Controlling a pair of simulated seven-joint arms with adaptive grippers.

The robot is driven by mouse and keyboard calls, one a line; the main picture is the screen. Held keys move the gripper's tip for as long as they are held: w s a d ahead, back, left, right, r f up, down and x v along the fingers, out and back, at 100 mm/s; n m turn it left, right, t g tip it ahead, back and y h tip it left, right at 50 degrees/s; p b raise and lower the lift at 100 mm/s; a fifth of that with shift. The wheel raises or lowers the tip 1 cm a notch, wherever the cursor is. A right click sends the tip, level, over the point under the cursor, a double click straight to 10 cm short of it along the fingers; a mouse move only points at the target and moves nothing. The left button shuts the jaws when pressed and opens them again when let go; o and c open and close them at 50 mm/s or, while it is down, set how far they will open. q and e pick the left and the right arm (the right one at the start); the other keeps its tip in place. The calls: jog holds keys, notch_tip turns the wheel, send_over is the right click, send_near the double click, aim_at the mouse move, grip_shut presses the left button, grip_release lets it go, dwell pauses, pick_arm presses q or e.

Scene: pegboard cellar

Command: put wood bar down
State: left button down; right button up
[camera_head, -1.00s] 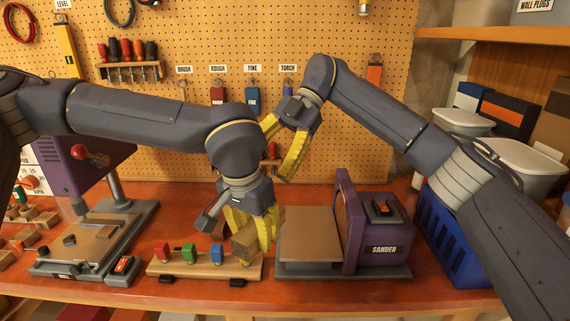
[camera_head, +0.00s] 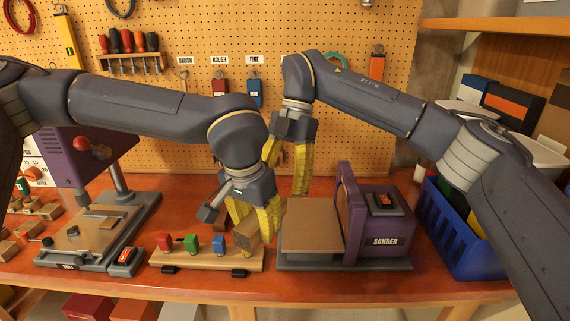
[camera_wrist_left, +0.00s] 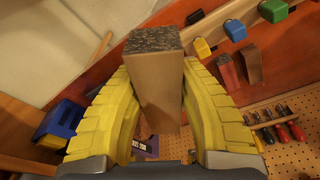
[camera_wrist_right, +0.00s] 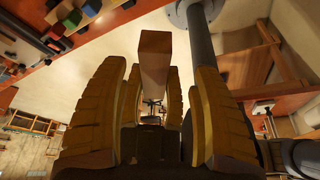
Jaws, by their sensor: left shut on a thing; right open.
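My left gripper (camera_head: 246,228) is shut on the wood bar (camera_head: 245,235), a brown block at the right end of a low wooden rack (camera_head: 205,258). I cannot tell whether the bar touches the rack. In the left wrist view the bar (camera_wrist_left: 157,85) stands between the yellow fingers, its rough dark end showing. My right gripper (camera_head: 287,166) is open, fingers down, above and behind the sander. In the right wrist view a brown bar-like piece (camera_wrist_right: 155,62) shows between its fingers; I cannot tell whether it is near or beyond them.
Red (camera_head: 165,241), green (camera_head: 191,242) and blue (camera_head: 218,246) pieces stand on the rack. The purple sander (camera_head: 378,225) is right of it, with a blue crate (camera_head: 462,240) beyond. A drill press (camera_head: 95,238) stands on the left.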

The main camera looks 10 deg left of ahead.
jog(key=shift+x, duration=3.15)
jog(key=shift+c, duration=0.3)
pick_arm(q)
jog(key=shift+w, duration=0.1)
pick_arm(e)
jog(key=c, duration=1.3)
pick_arm(q)
jog(key=c, duration=1.1)
grip_release()
jog(key=shift+a, duration=0.1)
pick_arm(e)
jog(key=shift+s, duration=0.1)
grip_shut()
pick_arm(q)
jog(key=shift+o, duration=1.3)
jog(key=shift+r, duration=0.1)
